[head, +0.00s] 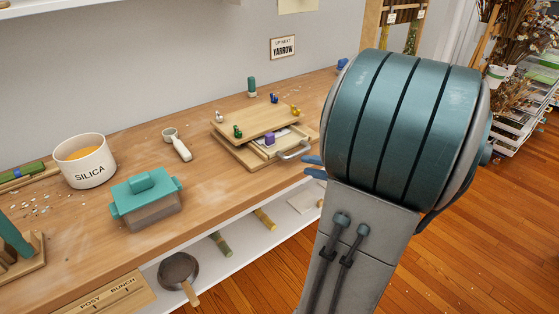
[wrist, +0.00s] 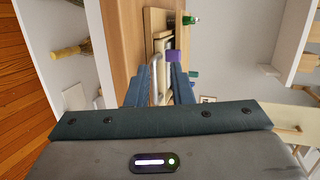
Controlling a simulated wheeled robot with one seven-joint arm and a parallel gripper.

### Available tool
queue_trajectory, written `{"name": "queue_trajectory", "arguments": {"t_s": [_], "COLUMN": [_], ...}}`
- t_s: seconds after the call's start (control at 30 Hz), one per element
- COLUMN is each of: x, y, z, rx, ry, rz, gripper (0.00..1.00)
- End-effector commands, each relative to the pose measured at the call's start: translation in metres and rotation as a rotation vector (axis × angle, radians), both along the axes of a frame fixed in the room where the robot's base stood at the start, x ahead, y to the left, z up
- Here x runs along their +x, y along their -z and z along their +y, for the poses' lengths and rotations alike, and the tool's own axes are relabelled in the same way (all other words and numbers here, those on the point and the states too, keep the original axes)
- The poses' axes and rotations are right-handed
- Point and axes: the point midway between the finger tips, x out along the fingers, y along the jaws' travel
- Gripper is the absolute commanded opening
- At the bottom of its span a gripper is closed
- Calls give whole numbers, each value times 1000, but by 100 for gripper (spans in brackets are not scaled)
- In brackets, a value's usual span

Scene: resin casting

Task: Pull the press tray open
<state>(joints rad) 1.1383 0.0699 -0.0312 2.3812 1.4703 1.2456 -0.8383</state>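A white scoop (head: 178,145), a teal-lidded box (head: 146,198) and a silica pot (head: 84,160) stand left of the press. A shelf below the bench holds a pan (head: 178,272) and bundles. The floor in front is clear.

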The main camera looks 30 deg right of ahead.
Motion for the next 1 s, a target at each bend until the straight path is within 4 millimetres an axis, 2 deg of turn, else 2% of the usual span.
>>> {"name": "queue_trajectory", "arguments": {"t_s": [0.03,0.13,0.23,0.37,0.47,0.8,1.0], "x": [-6,-13,-17,-9,7,77,105], "y": [17,23,25,26,30,45,51], "z": [-19,-43,-55,-58,-56,-50,-48], "rx": [8,11,11,10,11,12,11], "ry": [60,136,175,185,182,182,182], "rz": [-30,-75,-97,-104,-104,-102,-102], "gripper": [20,20,20,20,20,20,20]}}
